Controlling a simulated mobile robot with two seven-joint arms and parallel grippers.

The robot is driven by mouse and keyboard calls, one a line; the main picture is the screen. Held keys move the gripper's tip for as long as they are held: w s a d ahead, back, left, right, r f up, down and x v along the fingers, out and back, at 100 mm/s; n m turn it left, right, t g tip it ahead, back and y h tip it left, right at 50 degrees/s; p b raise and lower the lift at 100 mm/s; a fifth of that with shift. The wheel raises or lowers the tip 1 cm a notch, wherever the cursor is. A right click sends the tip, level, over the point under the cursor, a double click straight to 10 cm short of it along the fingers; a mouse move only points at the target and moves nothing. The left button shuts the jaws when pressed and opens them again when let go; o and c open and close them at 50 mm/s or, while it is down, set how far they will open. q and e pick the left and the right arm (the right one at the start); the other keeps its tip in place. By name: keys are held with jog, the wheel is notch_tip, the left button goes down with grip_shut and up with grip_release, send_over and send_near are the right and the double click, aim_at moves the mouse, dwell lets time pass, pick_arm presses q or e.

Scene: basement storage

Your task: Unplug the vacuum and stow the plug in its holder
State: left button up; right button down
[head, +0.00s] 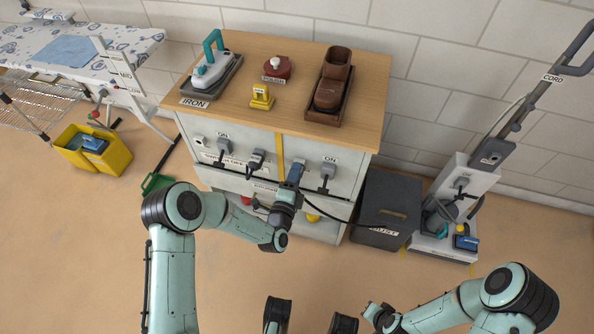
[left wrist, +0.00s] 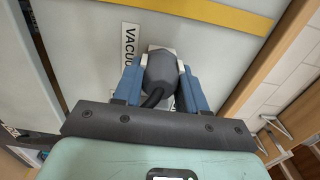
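The upright vacuum (head: 470,180) stands at the right against the wall, with a CORD label on its handle and a grey plug-like fitting (head: 461,182) on its pale body. My left gripper (head: 297,174) is at the cabinet's front panel. In the left wrist view, its blue fingers lie on both sides of a dark grey plug (left wrist: 160,78), apparently touching it. The plug is against a pale socket beside a partly hidden label reading "VACU". A black cord runs from the gripper area toward the vacuum. My right gripper (head: 374,311) is low in the head view, away from everything; its fingers are unclear.
The cabinet (head: 230,165) has other plugs in its front, including one to the left (head: 257,158) and one to the right (head: 328,172). A dark bin (head: 386,205) stands between cabinet and vacuum.

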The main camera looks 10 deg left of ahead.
pick_arm(q)
jog(key=shift+s, duration=0.75)
dwell(0.4)
jog(key=shift+s+p, duration=0.55)
jog(key=shift+s, duration=0.65)
